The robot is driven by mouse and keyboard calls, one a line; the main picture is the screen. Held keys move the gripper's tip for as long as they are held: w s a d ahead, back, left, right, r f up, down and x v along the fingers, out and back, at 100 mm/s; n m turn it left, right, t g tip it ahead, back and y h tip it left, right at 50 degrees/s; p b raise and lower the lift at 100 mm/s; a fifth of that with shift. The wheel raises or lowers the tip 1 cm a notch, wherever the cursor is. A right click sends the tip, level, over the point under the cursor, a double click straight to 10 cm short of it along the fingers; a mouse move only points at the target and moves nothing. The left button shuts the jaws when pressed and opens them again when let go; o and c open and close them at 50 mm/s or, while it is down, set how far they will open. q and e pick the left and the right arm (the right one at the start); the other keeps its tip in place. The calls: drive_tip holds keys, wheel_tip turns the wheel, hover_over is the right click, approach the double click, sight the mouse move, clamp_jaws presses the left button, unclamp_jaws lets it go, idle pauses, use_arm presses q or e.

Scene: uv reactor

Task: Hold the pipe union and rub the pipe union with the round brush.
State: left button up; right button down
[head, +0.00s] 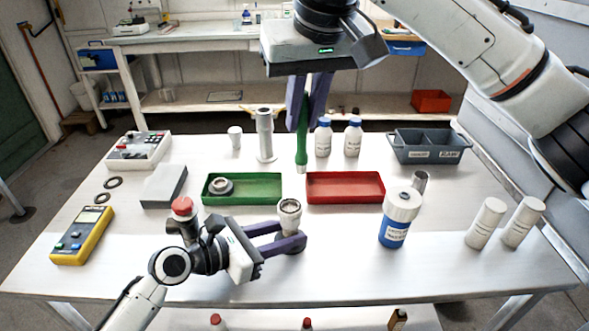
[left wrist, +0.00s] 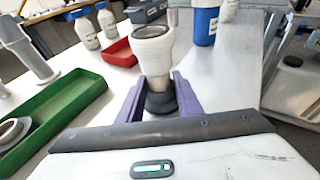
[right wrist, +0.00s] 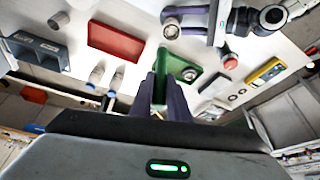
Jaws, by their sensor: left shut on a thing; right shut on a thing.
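The pipe union (head: 289,212), a pale grey metal fitting, stands upright between the purple fingers of my left gripper (head: 289,240), low over the front middle of the table. In the left wrist view the pipe union (left wrist: 152,48) rises between the shut fingers. My right gripper (head: 308,95) points down and is shut on the green round brush (head: 302,145), which hangs above the back edge of the trays. Its upper part is hidden by the fingers. The brush (right wrist: 161,66) also shows in the right wrist view. Brush and pipe union are apart.
A green tray (head: 242,202) holding a ring-shaped fitting (head: 221,186) and an empty-looking red tray (head: 345,198) lie behind the pipe union. A blue-and-white jar (head: 398,222) stands right. A metal stand (head: 265,140) and two white bottles (head: 352,140) stand behind.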

use_arm(q)
drive_tip(key=o, duration=0.9)
drive_tip(key=shift+c, duration=0.2)
drive_tip(key=shift+a, duration=0.1)
drive_tip(key=v, duration=1.2)
drive_tip(key=shift+r, duration=0.1)
drive_tip(key=shift+s, duration=0.15)
